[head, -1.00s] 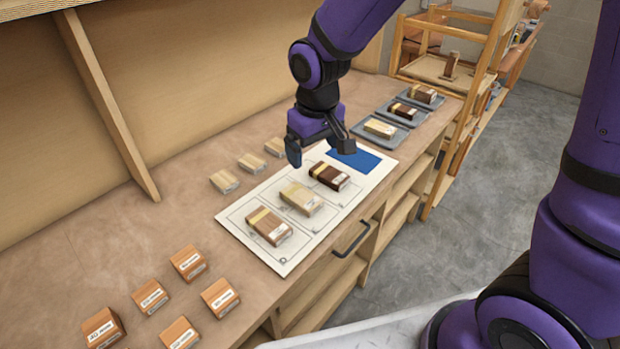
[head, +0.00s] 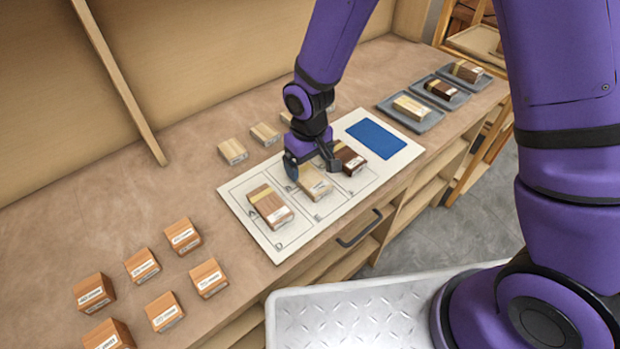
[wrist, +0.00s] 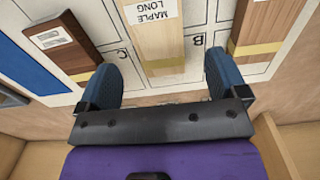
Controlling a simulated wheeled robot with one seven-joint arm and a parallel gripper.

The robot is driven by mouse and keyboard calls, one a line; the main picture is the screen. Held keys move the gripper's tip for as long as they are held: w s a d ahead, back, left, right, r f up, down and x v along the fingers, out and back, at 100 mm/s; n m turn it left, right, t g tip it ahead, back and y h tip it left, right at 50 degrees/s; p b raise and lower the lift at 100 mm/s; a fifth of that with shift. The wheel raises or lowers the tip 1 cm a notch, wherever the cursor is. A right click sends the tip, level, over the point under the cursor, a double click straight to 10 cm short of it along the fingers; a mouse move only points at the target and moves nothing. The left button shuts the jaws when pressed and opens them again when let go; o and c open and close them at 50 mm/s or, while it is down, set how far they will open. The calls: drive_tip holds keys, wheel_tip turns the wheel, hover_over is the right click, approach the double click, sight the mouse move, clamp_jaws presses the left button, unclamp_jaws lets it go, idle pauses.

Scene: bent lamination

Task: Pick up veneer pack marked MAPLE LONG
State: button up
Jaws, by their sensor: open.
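The veneer pack marked MAPLE LONG (wrist: 157,40) is pale wood with a yellow band and a white label, and lies on the white board. In the head view this pale pack (head: 315,181) is the middle of three, partly hidden by my gripper. My gripper (head: 312,174) is above it, open. In the wrist view my gripper (wrist: 162,80) has one blue finger on each side of the pack's near end, with nothing held. I cannot tell whether the fingers are down at the pack's height.
A dark pack (wrist: 62,42) and a reddish-brown pack (wrist: 262,32) lie on either side on the board (head: 262,236). Grey trays (head: 411,112) with packs stand at the back right. Several orange-brown blocks (head: 182,236) stand at the left.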

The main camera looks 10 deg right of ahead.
sight(309, 177)
drive_tip(key=shift+w+f, duration=0.1)
drive_tip(key=shift+f, duration=2.55)
drive_tip(key=c, duration=1)
drive_tip(key=shift+c, duration=0.2)
drive_tip(key=shift+r, duration=0.15)
